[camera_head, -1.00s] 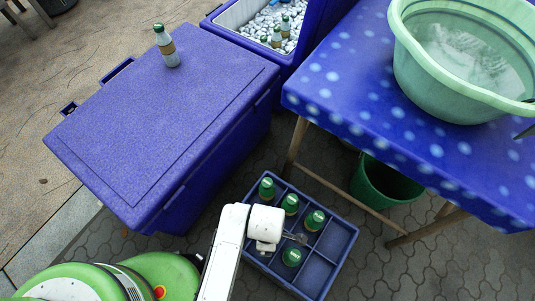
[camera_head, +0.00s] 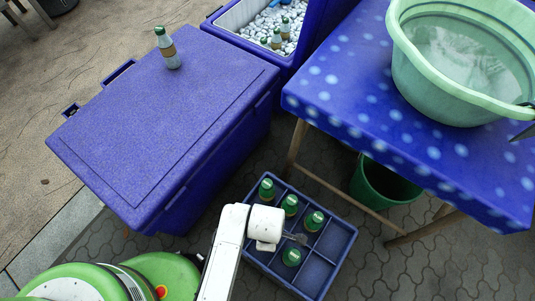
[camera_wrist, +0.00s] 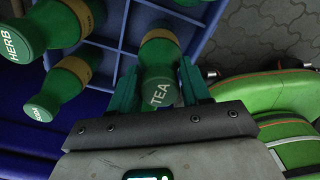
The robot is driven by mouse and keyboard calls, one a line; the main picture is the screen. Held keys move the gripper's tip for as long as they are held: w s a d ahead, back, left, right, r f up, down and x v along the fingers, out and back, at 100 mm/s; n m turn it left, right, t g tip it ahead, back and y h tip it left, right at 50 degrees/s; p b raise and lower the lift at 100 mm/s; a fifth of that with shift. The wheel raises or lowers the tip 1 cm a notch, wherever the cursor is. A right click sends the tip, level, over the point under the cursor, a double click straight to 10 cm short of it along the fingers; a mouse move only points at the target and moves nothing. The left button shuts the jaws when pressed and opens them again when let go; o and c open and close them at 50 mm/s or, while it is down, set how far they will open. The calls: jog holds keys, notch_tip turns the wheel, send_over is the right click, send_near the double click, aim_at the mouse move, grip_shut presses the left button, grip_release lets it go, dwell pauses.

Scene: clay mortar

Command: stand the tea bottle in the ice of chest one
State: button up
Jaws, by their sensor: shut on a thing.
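In the wrist view, my gripper (camera_wrist: 162,88) is shut on the tea bottle (camera_wrist: 163,60), whose green cap reads TEA. The bottle is upright in a compartment of the blue crate (camera_wrist: 112,32). In the head view, my gripper (camera_head: 298,240) is low over the crate (camera_head: 335,240), and the bottle in its front part (camera_head: 291,257) appears to be the tea bottle. An open blue chest (camera_head: 300,55) at the top holds white ice (camera_head: 262,22) with a few bottles (camera_head: 277,40) standing in it. No chest number is readable.
A closed blue chest (camera_head: 150,120) has a bottle (camera_head: 166,48) standing on its lid. Other green-capped bottles, one marked HERB (camera_wrist: 50,25), stand in the crate. A spotted blue table (camera_head: 400,130) carries a green basin (camera_head: 460,70); a green bucket (camera_head: 385,180) stands below.

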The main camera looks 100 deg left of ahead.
jog(key=shift+r+p, duration=9.05)
jog(key=shift+p, duration=0.1)
